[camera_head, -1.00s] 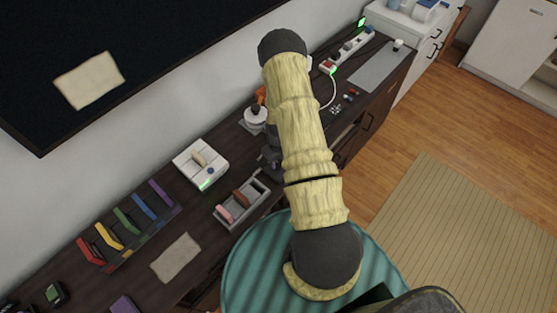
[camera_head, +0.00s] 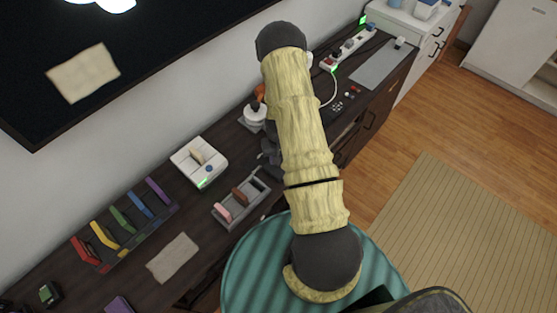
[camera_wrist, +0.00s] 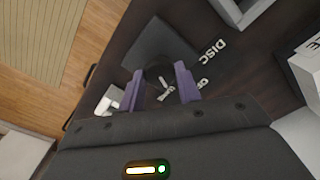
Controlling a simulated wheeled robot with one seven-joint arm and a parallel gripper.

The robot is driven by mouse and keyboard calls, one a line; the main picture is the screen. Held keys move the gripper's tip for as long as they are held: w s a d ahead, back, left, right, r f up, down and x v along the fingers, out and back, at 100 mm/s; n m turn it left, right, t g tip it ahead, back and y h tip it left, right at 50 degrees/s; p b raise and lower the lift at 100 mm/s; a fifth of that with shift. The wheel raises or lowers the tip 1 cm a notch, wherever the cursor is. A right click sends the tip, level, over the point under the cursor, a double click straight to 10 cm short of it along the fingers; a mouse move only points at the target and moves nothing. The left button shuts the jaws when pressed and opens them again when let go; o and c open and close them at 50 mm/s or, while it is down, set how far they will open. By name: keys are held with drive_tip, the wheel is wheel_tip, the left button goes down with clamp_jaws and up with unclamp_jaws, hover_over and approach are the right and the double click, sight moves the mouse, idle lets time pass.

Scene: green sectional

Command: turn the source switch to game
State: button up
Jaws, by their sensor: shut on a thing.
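The source switch (camera_wrist: 157,72) is a dark round knob in the wrist view, between the two purple fingertips of my gripper (camera_wrist: 158,86). My gripper is shut on the knob. A white pointer mark (camera_wrist: 166,88) shows just in front of it. A white "DISC" label (camera_wrist: 213,51) lies to the right of the knob. Another white label (camera_wrist: 203,84), partly hidden by the right finger, stands beside it and I cannot read it fully. In the head view my arm hides the switch, and only a dark bit of my gripper (camera_head: 268,155) shows.
The dark cabinet top (camera_head: 150,215) holds a white box with a slot (camera_head: 199,162), a grey tray (camera_head: 240,198), a rack of coloured cases (camera_head: 125,222), and a power strip (camera_head: 348,48). A black screen (camera_head: 170,50) hangs above it. The wood floor at right is open.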

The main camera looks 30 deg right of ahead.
drive_tip(key=shift+m+b, duration=0.9)
drive_tip(key=shift+m, duration=1.4)
drive_tip(key=o, duration=1)
drive_tip(key=shift+c, duration=0.2)
drive_tip(key=shift+r, duration=0.15)
wheel_tip(320, 180, up, 17)
drive_tip(key=b, duration=0.2)
drive_tip(key=shift+r, duration=0.1)
